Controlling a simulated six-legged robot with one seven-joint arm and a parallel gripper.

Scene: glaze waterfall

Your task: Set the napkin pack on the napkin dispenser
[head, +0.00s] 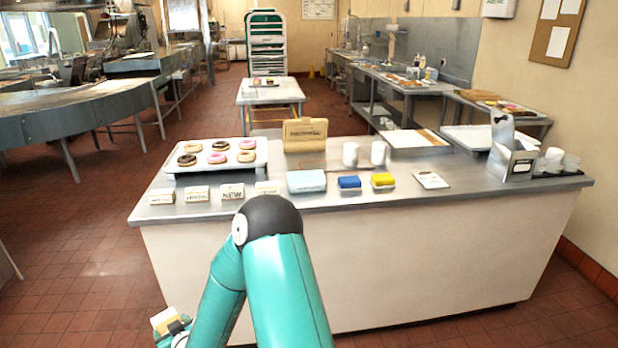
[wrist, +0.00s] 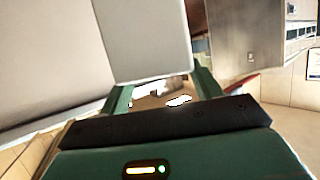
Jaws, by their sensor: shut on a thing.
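My gripper (head: 178,328) is low at the left, in front of the counter and below its top. It is shut on a pale block, which I take as the napkin pack (head: 165,319); its top looks white and its side tan. In the wrist view the pack (wrist: 145,40) is a plain light-grey slab between the two green fingers (wrist: 161,88). A grey metal box with a raised back plate, likely the napkin dispenser (head: 512,164), stands at the counter's right end, far from my gripper.
The counter (head: 450,186) holds a donut tray (head: 250,167), small label cards (head: 197,193), a pale blue box (head: 307,181), blue (head: 349,184) and yellow (head: 383,181) packs, white cups (head: 350,154) and a wooden sign (head: 305,135). More cups (head: 554,158) stand right of the dispenser.

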